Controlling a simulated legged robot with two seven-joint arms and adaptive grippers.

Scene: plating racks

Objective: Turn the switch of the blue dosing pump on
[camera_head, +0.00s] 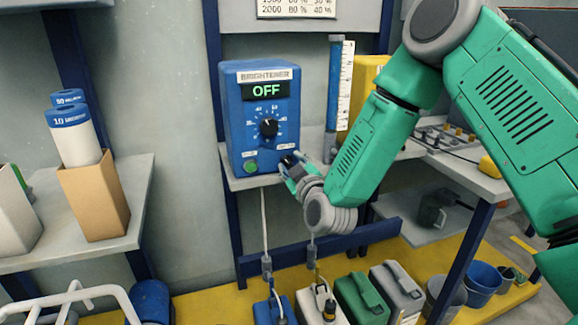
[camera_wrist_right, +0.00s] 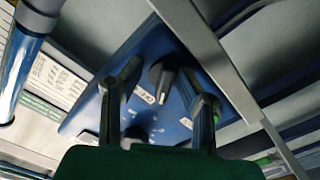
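The blue dosing pump (camera_head: 236,130) stands on a grey shelf, and its display (camera_head: 265,91) reads OFF. A black round dial (camera_head: 268,127) sits mid-face and a green button (camera_head: 250,166) at its lower left. My right gripper (camera_head: 289,168) is at the lower right of the face and partly covers the switch there. In the right wrist view the black switch (camera_wrist_right: 162,76) shows between the parted fingertips of this gripper (camera_wrist_right: 161,80). The fingers look open around it; contact cannot be told. My left gripper is not in view.
A clear measuring tube (camera_head: 345,85) and a yellow unit (camera_head: 368,80) stand right of the pump. On the left shelf is a brown box (camera_head: 95,200) holding white rolls with blue tops. Several canisters and buckets stand below on yellow flooring. Cables hang under the pump.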

